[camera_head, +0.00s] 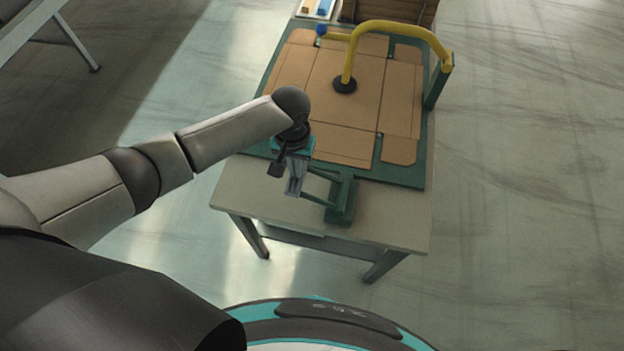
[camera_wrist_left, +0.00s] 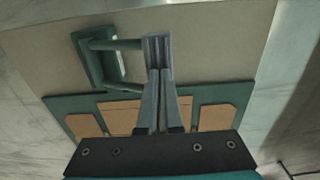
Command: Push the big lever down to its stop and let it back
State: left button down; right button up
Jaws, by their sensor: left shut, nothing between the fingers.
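A dark green lever-like part (camera_head: 341,202), a block with two thin bars, is at the front edge of the fixture on the table. I take it for the big lever. Its block (camera_wrist_left: 96,58) and bars also show in the left wrist view. My left gripper (camera_head: 294,187) is shut and empty, pointing down at the left ends of the bars. My right gripper is not in view.
A green fixture plate (camera_head: 405,177) on the table (camera_head: 245,195) carries a flat brown cardboard blank (camera_head: 305,75). A yellow bent tube (camera_head: 385,27) stands over it, with a black foot (camera_head: 345,85) and a blue knob (camera_head: 321,31). The table's front left corner is clear.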

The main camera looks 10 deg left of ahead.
aim_at(298, 180)
pick_arm(q)
jog(key=shift+s+d+f+b, duration=0.15)
jog(key=shift+f+b, duration=0.65)
jog(key=shift+f, duration=0.55)
jog(key=shift+d+f+b, duration=0.15)
jog(key=shift+f+b, duration=0.65)
jog(key=shift+f, duration=0.5)
jog(key=shift+a+r, duration=0.1)
jog(key=shift+a, duration=0.05)
jog(key=shift+a+r+p, duration=0.1)
jog(key=shift+r+p, duration=0.7)
jog(key=shift+p, duration=0.15)
notch_tip(298, 180, up, 10)
jog(key=p, duration=1.1)
jog(key=shift+r, duration=0.15)
